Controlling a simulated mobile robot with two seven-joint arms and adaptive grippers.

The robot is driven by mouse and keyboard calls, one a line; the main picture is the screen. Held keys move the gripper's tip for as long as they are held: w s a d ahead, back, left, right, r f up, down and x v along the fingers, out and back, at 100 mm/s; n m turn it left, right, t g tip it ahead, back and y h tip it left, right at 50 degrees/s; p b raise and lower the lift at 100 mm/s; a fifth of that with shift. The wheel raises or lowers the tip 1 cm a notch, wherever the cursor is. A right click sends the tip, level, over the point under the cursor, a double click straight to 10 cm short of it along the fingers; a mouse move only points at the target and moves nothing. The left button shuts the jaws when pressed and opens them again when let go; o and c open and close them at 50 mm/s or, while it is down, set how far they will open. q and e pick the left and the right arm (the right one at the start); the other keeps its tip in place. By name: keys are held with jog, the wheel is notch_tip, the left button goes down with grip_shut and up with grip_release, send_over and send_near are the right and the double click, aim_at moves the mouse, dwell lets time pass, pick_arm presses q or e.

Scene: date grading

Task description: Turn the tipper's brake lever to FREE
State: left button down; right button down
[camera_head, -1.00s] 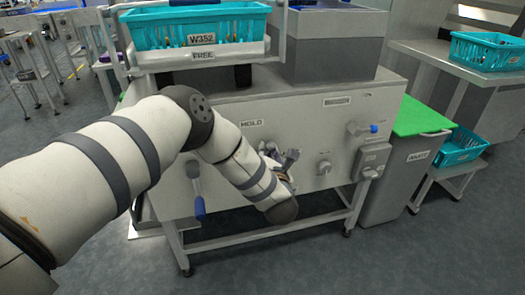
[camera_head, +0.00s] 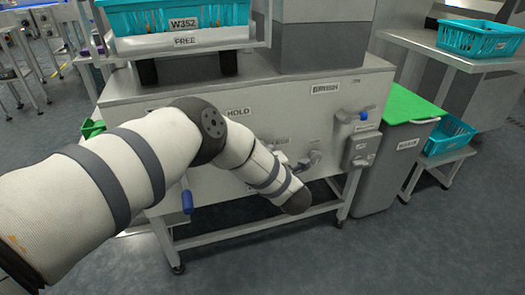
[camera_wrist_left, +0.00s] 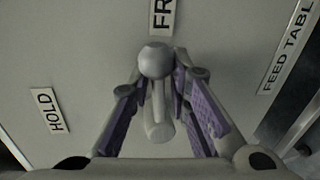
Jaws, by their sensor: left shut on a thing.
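The brake lever (camera_wrist_left: 158,122) is a grey rod with a round grey knob (camera_wrist_left: 155,60), seen in the left wrist view on a grey panel. A HOLD label (camera_wrist_left: 45,110) lies to its left, and a partly hidden label starting "FR" (camera_wrist_left: 163,15) lies just beyond the knob. My left gripper (camera_wrist_left: 160,80) is shut on the lever, with its purple-padded fingers on both sides. In the head view my left gripper (camera_head: 300,164) is mostly hidden behind my forearm, in front of the machine panel (camera_head: 215,185). My right gripper is not in view.
A blue-handled lever (camera_head: 187,201) hangs on the panel's left and a blue knob (camera_head: 364,116) sits at its right. A green-lidded bin (camera_head: 408,105) stands to the right.

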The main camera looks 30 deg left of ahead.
pick_arm(q)
jog(key=shift+w+d+f+m, duration=0.1)
jog(key=shift+f+m, duration=0.05)
jog(key=shift+m, duration=0.25)
dwell(0.3)
jog(key=c, duration=1.7)
grip_release()
jog(key=shift+f, duration=0.1)
jog(key=shift+o, duration=0.2)
jog(key=v, duration=1.2)
